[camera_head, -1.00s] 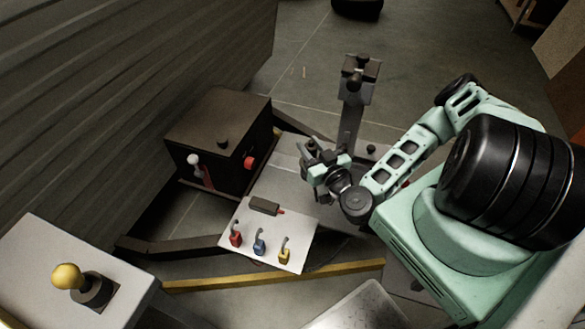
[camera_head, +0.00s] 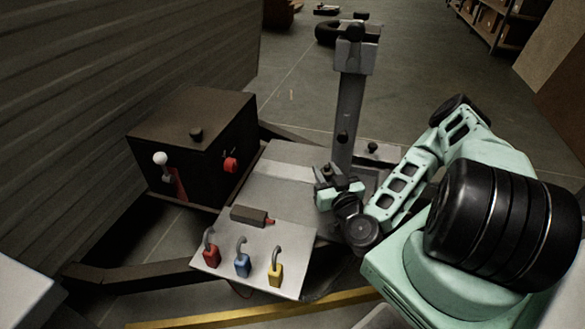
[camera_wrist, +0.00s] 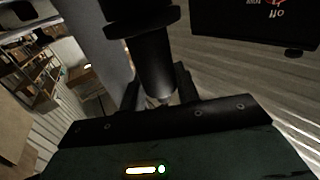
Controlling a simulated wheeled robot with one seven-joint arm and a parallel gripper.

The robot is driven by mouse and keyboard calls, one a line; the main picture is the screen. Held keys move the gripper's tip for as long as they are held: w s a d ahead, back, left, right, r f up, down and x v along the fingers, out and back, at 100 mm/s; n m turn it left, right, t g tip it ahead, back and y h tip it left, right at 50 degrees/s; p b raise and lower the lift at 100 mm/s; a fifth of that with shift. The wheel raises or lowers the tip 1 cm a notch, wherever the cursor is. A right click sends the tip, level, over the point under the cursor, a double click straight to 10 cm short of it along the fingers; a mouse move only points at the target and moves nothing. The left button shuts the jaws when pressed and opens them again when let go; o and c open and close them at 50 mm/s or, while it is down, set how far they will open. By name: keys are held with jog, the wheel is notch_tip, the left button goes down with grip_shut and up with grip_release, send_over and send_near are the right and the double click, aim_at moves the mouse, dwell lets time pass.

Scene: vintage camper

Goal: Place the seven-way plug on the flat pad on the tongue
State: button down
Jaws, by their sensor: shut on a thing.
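My gripper (camera_head: 336,182) is shut on the seven-way plug, a black cylinder with a wide collar (camera_wrist: 152,62) in the wrist view. The fingers close around its narrower end, and the wide end points away from the gripper. In the head view the gripper is over the tongue, in front of the grey jack post (camera_head: 349,105); I cannot clearly make out the plug there. A pale flat plate (camera_head: 285,165) covers the tongue to the gripper's left. I cannot tell for sure which part of it is the pad.
A dark box (camera_head: 190,140) with a red knob and a white-tipped lever stands left of the tongue. A white board (camera_head: 222,262) in front carries red, blue and yellow padlocks; a dark red-tipped item (camera_head: 250,215) lies at its back edge. The post rises close behind the gripper.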

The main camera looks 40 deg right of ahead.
jog(key=f+b+x, duration=0.1)
jog(key=b+x, duration=0.2)
jog(key=x, duration=0.5)
jog(key=f+b+x, duration=0.2)
jog(key=b+x, duration=0.2)
jog(key=x, duration=0.5)
jog(key=shift+f, duration=0.25)
jog(key=shift+f+b, duration=0.15)
jog(key=shift+b, duration=0.15)
jog(key=c, duration=1)
grip_release()
jog(key=shift+c, duration=0.2)
